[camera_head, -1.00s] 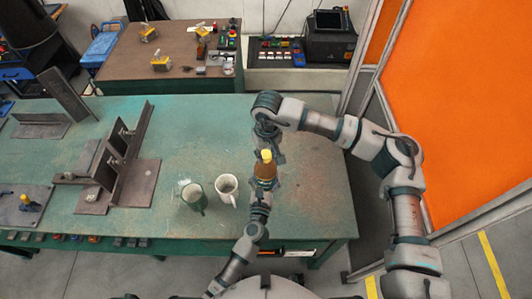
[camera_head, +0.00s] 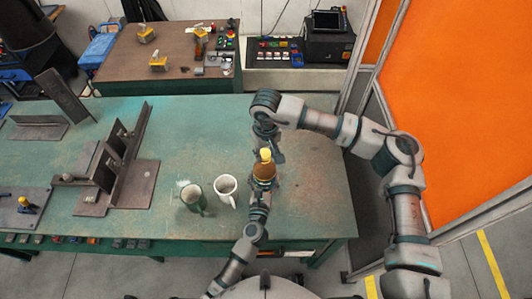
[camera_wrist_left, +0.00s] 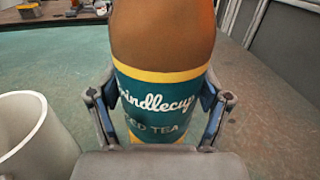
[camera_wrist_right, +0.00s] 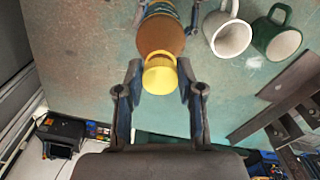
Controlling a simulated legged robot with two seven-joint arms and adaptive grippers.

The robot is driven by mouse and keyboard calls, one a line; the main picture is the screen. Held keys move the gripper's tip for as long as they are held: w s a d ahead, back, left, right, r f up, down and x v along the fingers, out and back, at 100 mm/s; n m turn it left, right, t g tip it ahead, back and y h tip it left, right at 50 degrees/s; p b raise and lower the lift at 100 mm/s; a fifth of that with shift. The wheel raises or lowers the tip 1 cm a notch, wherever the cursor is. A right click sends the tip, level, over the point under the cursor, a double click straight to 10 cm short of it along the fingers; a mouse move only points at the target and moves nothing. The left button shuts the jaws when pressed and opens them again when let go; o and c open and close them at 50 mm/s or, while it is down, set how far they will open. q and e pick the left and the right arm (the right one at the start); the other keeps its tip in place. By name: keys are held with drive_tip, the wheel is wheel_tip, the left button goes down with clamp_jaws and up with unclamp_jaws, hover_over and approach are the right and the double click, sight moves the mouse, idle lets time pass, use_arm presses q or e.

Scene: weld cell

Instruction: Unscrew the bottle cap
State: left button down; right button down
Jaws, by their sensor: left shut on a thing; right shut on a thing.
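A brown bottle (camera_head: 263,172) with a yellow cap (camera_head: 266,155) stands upright above the green table (camera_head: 310,195). In the left wrist view the bottle (camera_wrist_left: 165,40) shows its teal "Iced Tea" label. My left gripper (camera_wrist_left: 160,108) is shut on the bottle, with a finger on each side of the label. In the right wrist view the yellow cap (camera_wrist_right: 160,76) sits between the fingertips of my right gripper (camera_wrist_right: 160,80), which is shut on it from above. The cap is on the bottle's top; its threads are hidden.
A white mug (camera_head: 225,186) and a green mug (camera_head: 193,196) stand just left of the bottle. Metal brackets (camera_head: 118,160) stand farther left. An orange screen (camera_head: 465,110) rises at the right. The table's back middle is clear.

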sight(266, 155)
use_arm(q)
drive_tip(key=shift+f, duration=0.15)
use_arm(e)
drive_tip(key=shift+r, duration=0.65)
drive_tip(key=shift+r, duration=2)
use_arm(q)
unclamp_jaws()
drive_tip(key=shift+s, duration=0.1)
